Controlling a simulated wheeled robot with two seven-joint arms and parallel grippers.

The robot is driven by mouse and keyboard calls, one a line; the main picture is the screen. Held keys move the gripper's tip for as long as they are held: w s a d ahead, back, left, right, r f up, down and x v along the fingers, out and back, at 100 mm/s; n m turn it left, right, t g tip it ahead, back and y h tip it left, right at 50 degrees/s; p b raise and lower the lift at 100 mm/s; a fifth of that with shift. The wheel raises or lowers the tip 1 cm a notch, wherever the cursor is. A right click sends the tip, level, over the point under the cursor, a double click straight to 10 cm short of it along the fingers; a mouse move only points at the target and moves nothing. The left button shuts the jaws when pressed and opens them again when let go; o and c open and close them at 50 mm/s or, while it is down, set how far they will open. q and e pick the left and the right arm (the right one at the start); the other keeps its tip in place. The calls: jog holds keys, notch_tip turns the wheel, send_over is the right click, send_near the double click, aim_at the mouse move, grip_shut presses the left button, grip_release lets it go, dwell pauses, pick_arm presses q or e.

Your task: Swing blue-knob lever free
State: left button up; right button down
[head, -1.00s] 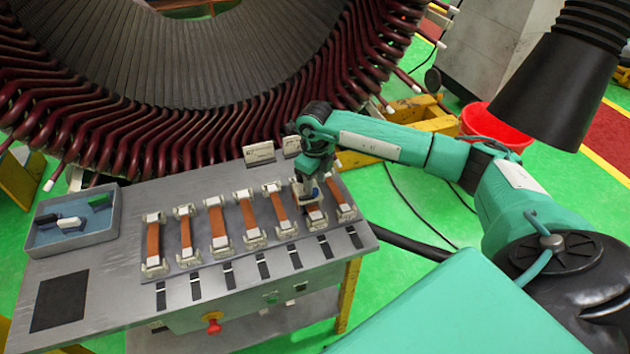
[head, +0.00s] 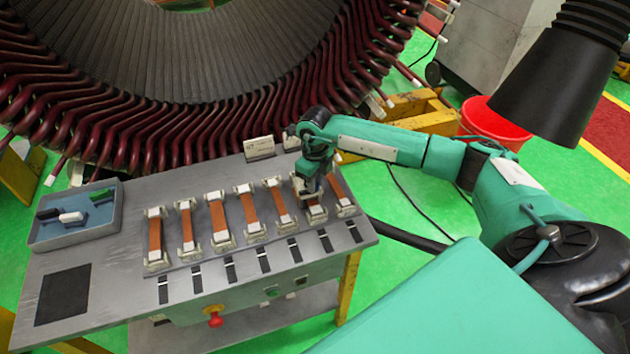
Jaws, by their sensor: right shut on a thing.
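My right gripper (head: 307,193) points down at the sixth copper-coloured bar from the left on the grey workbench, at the fixture's right side. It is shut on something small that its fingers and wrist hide. No blue knob or lever shows clearly; the part in the jaws is too small and covered to make out. The sixth fixture (head: 316,215) shows its light metal clamp just below the gripper. My left gripper is not in view.
Several copper bars (head: 155,236) in metal clamps stand in a row on the workbench (head: 120,275). A blue-grey tray (head: 117,215) with small blocks is at the left. The large stator (head: 150,120) rises behind. A red button (head: 215,320) is on the bench front.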

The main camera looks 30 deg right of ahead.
aim_at(305, 194)
jog(key=m+b, duration=0.1)
jog(key=s+m+b, duration=0.1)
jog(key=m, duration=0.1)
jog(key=shift+a+f+m+b, duration=0.15)
jog(key=shift+a+m+b, duration=0.15)
jog(key=shift+a, duration=0.05)
jog(key=m+b, duration=0.1)
jog(key=m, duration=0.1)
jog(key=s+a+m+b, duration=0.1)
jog(key=m, duration=0.1)
jog(key=shift+a, duration=0.15)
jog(key=m, duration=0.1)
jog(key=a+m+b, duration=0.1)
jog(key=m, duration=0.1)
jog(key=m+b, duration=0.1)
jog(key=shift+s+a+m, duration=0.2)
jog(key=shift+a+m, duration=0.05)
jog(key=shift+m, duration=0.15)
jog(key=shift+a+r+m+b, duration=0.1)
jog(key=shift+a+m+b, duration=0.25)
jog(key=shift+m, duration=0.5)
jog(key=shift+a+r+m+b, duration=0.15)
jog(key=shift+m+b, duration=0.25)
jog(key=shift+m, duration=0.45)
jog(key=shift+w+a, duration=0.1)
jog(key=c, duration=1.3)
grip_release()
jog(key=shift+o, duration=0.2)
